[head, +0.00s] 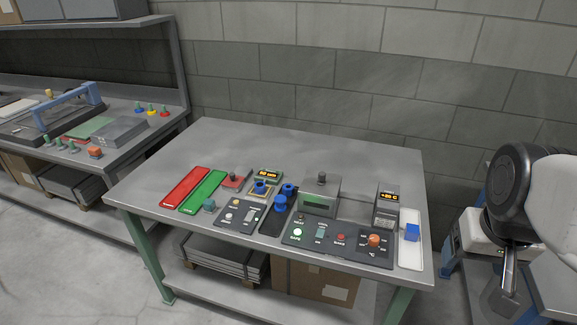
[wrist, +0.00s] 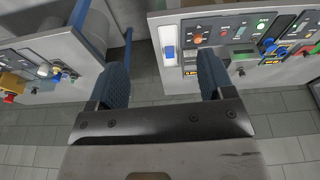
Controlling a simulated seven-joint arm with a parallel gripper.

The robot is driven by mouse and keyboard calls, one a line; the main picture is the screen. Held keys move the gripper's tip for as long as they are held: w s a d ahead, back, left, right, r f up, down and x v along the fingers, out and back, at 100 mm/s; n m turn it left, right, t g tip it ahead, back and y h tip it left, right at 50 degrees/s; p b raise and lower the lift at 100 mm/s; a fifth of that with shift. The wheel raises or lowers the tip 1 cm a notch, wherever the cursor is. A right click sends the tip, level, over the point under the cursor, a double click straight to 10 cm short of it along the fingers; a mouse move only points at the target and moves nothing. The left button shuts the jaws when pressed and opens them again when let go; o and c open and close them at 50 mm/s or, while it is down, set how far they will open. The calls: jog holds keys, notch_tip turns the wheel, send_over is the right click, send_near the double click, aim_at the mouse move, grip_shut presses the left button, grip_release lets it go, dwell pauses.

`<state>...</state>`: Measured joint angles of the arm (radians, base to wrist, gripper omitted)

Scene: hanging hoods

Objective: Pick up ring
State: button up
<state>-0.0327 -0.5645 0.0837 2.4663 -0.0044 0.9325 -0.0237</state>
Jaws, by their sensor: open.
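No part is plainly a ring at this size. Small round blue parts stand mid-table in the head view: one (head: 260,188) by a tan frame, another (head: 281,201) on a dark tray, and a third (head: 289,188) behind it. I cannot tell whether any is a ring. My gripper (wrist: 162,82) is open and empty in the wrist view, its two blue-padded fingers wide apart over the floor. It is off the table's right end, away from these parts. In the head view my arm is at the right edge, and the fingertips are not clear.
The grey table (head: 330,150) has a clear back half. On it are red (head: 186,187) and green (head: 204,190) strips, a control panel (head: 335,243), a grey boxy device (head: 320,196), and a blue block (head: 411,232) on a white strip. Another bench (head: 150,125) stands left.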

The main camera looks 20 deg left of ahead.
jog(key=w+a+f+n+g+y, duration=0.1)
jog(key=w+a+n, duration=0.3)
jog(key=w+a, duration=0.9)
jog(key=w+a+f+n, duration=0.25)
jog(key=w+a, duration=0.65)
jog(key=w, duration=0.8)
jog(key=w+a+f+n, duration=0.2)
jog(key=w+a+f, duration=0.2)
jog(key=a, duration=0.6)
jog(key=w+a+f+n, duration=0.2)
jog(key=w+a+f, duration=0.2)
jog(key=a+f, duration=0.4)
jog(key=w+a+f+n+g, duration=0.1)
jog(key=w+a+f, duration=0.3)
jog(key=a, duration=0.9)
jog(key=shift+a+f+n, duration=0.15)
jog(key=shift+f+n, duration=0.2)
jog(key=shift+f, duration=0.3)
jog(key=shift+a+f+n, duration=0.1)
jog(key=shift+f+n, duration=0.2)
jog(key=shift+f, duration=0.35)
jog(key=shift+a+f, duration=0.4)
jog(key=shift+a, duration=0.1)
jog(key=shift+a+f, duration=0.15)
jog(key=shift+f, duration=1.15)
